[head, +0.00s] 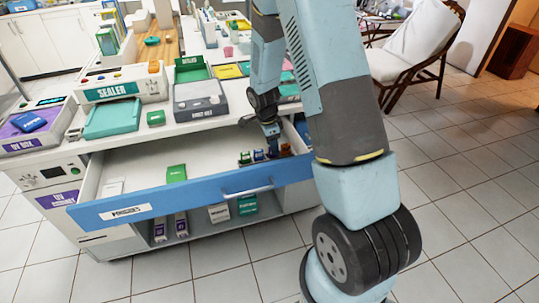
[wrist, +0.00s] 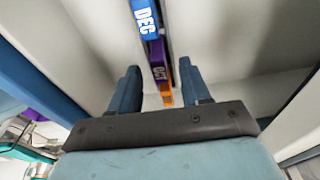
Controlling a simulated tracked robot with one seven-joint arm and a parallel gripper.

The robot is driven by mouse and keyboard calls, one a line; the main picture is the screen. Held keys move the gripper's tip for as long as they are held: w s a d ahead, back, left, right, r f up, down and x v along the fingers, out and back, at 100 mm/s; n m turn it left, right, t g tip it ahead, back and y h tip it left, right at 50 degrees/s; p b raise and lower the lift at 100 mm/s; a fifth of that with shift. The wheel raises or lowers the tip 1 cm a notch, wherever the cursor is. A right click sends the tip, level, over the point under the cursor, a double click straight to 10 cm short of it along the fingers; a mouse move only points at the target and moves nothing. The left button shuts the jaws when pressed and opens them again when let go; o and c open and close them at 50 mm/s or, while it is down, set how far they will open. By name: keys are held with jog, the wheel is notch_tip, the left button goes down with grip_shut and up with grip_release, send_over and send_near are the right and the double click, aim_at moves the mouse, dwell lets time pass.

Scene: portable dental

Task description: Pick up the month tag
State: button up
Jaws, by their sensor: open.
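Several month tags stand in a row inside the open drawer. In the wrist view a blue tag marked DEC (wrist: 144,20) is at the top, a purple tag (wrist: 157,52) with blurred lettering is below it, and an orange tag (wrist: 166,90) is lowest. In the head view the row shows a green tag (head: 245,158), a blue tag (head: 258,155) and an orange tag (head: 285,150) near the drawer's right end. My gripper (head: 271,138) is open and empty just above the row. In the wrist view its fingers (wrist: 160,72) lie either side of the row's line.
The worktop above carries a sealer (head: 120,85) and a grey box (head: 198,98).

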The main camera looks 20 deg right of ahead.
jog(key=shift+d+f, duration=0.15)
jog(key=shift+f, duration=0.6)
jog(key=shift+d+f, duration=0.1)
jog(key=shift+f, duration=0.65)
jog(key=shift+c, duration=0.4)
grip_shut()
